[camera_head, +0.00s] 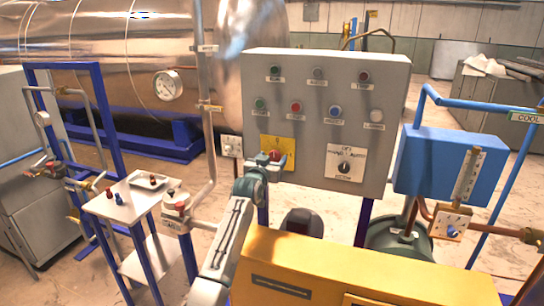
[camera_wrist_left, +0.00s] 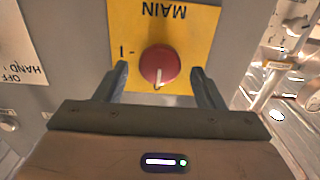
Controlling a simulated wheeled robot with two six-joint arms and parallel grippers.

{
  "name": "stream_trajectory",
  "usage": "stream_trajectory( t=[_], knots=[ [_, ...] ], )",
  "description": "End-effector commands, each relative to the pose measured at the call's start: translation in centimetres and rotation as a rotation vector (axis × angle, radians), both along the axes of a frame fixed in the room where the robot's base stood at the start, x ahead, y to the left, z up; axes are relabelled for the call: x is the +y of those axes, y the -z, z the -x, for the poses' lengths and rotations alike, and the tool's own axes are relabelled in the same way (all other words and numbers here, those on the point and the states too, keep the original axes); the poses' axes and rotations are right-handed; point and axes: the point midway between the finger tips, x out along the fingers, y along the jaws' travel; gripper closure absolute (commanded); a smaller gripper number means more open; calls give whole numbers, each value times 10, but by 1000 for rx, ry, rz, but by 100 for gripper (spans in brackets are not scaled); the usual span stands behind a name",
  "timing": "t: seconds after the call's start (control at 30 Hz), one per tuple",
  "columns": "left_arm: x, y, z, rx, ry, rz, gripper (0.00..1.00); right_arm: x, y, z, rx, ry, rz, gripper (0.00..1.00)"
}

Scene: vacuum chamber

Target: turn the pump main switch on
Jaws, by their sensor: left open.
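The pump main switch is a round red knob (camera_wrist_left: 159,64) on a yellow plate (camera_wrist_left: 190,22) marked MAIN, which appears upside down in the left wrist view. The knob's white mark points to the bottom of that picture, and a short line mark sits left of the knob. In the head view the red knob (camera_head: 276,155) is partly hidden by my left gripper (camera_head: 268,160), in front of the yellow plate (camera_head: 287,144). My left gripper (camera_wrist_left: 160,78) is open, one finger on each side of the knob. Whether they touch it is unclear. My right gripper is not in view.
The grey control panel (camera_head: 230,75) carries several buttons and a black selector (camera_head: 344,168) right of the main switch. A yellow cabinet (camera_head: 330,270) stands in front. A small table (camera_head: 125,205) is at left, a blue box (camera_head: 425,165) at right.

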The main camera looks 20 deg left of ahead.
Motion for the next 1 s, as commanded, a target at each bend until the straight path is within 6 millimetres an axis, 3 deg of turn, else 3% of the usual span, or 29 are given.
stream_trajectory(
  t=[0.37,0.6,1.0],
  knots=[
    [0,1,-4,0,0,1,37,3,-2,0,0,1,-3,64],
    [0,1,-4,0,0,1,81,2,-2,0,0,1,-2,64],
    [-1,2,-4,-2,0,-68,81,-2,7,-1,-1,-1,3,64]
  ],
)
